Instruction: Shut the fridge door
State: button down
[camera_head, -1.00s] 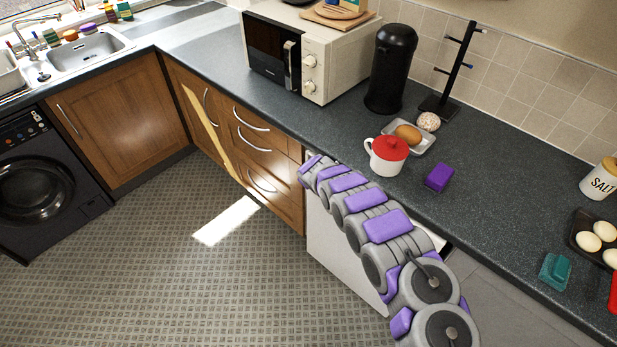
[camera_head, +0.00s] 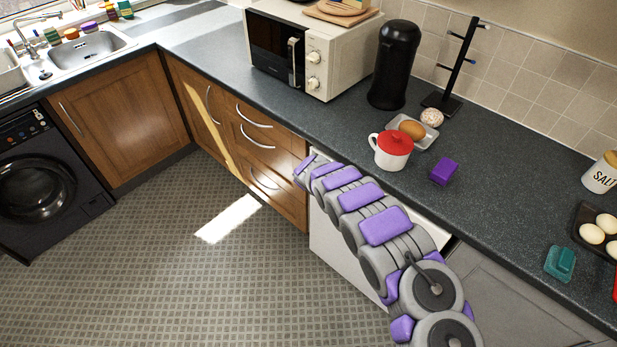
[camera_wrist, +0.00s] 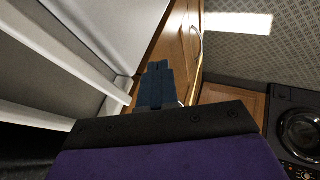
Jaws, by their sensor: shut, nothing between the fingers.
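The white fridge door (camera_head: 337,250) is below the counter, right of the wooden drawers. It stands partly open, with a white edge and a dark gap showing right of my arm. My arm crosses in front and hides much of it. In the wrist view, pale smooth surfaces and ridges of the fridge (camera_wrist: 75,40) fill the left side; which part of it these are I cannot tell. My gripper (camera_wrist: 155,75) is shut and empty, beside these white surfaces, with wooden fronts just beyond. Whether it touches the door is unclear. In the head view its tip is hard to make out.
Wooden drawers (camera_head: 262,150) adjoin the fridge's left side. A black washing machine (camera_head: 45,185) stands far left. The tiled floor (camera_head: 200,290) is clear.

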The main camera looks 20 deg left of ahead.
jog(key=p+v, duration=0.2)
jog(key=v, duration=0.6)
jog(key=shift+s+a+r, duration=0.2)
jog(key=shift+s, duration=0.2)
jog(key=shift+f, duration=0.1)
